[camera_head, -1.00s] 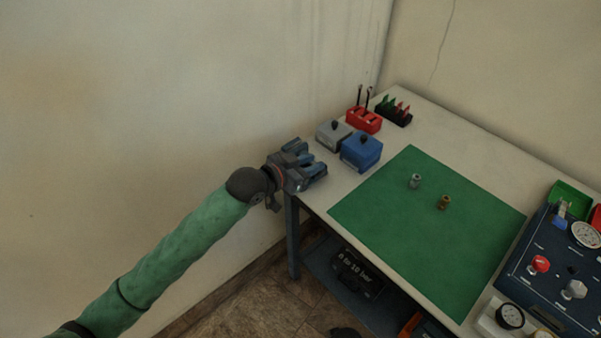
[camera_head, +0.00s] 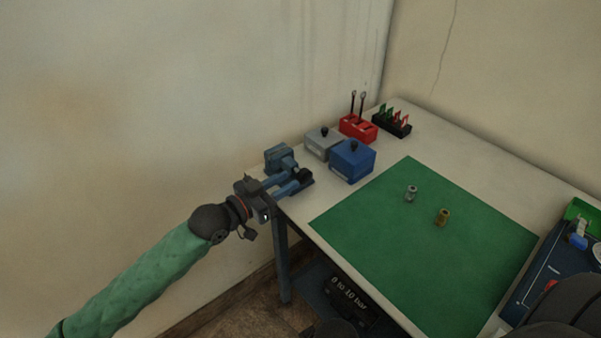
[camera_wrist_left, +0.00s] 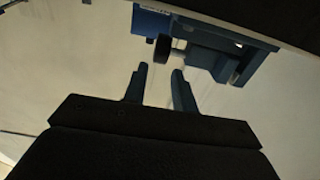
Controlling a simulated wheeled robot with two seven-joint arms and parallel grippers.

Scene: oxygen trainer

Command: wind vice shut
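The blue vice (camera_head: 278,155) stands at the table's left corner by the wall. In the left wrist view the vice (camera_wrist_left: 205,38) lies beyond my fingertips, with a dark round part and a thin bar facing me. My left gripper (camera_head: 279,184) is at the near side of the vice, over the table edge, and partly covers it. In the left wrist view my left gripper (camera_wrist_left: 159,72) has its two blue fingers apart with nothing between them. They look clear of the vice. I cannot tell how wide the vice jaws stand. My right gripper does not show.
A grey box (camera_head: 322,143) and a blue box (camera_head: 352,161) stand right of the vice. Behind them are a red holder (camera_head: 357,128) and a black rack (camera_head: 391,125). A green mat (camera_head: 400,255) carries two small fittings. A dark blue panel (camera_head: 548,270) is at right.

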